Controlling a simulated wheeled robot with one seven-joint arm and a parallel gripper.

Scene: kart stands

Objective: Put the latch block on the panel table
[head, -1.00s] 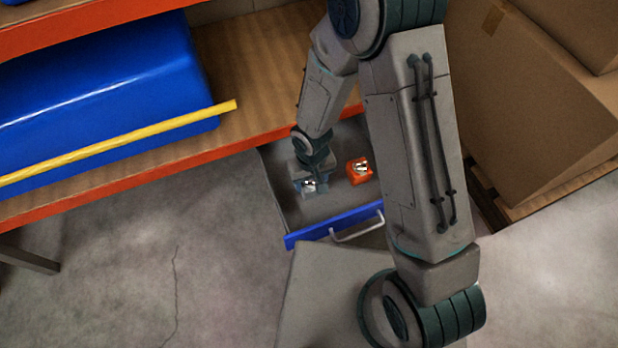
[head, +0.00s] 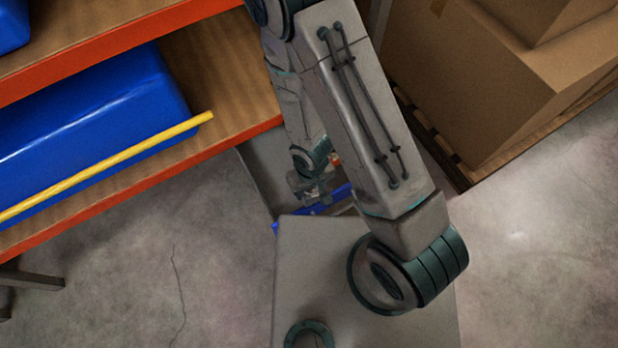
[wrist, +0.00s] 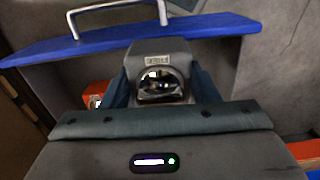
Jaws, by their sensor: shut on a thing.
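My gripper (wrist: 160,88) is shut on a grey block (wrist: 159,48) with a small label and a shiny domed metal fitting, in the wrist view. I take this as the latch block; its lower part is hidden. In the head view my gripper (head: 312,192) is over the front part of an open drawer with a blue front (head: 328,205), and the block cannot be made out clearly there. The drawer's blue front also shows in the wrist view (wrist: 110,43), beyond the block. I cannot identify the panel table in either view.
An orange block (wrist: 97,90) with a metal part remains in the drawer. An orange-edged shelf (head: 225,95) with a blue bin (head: 110,120) and a yellow bar (head: 110,163) stands at the left. Cardboard boxes (head: 470,85) stand on a pallet at the right. Bare floor lies at lower left.

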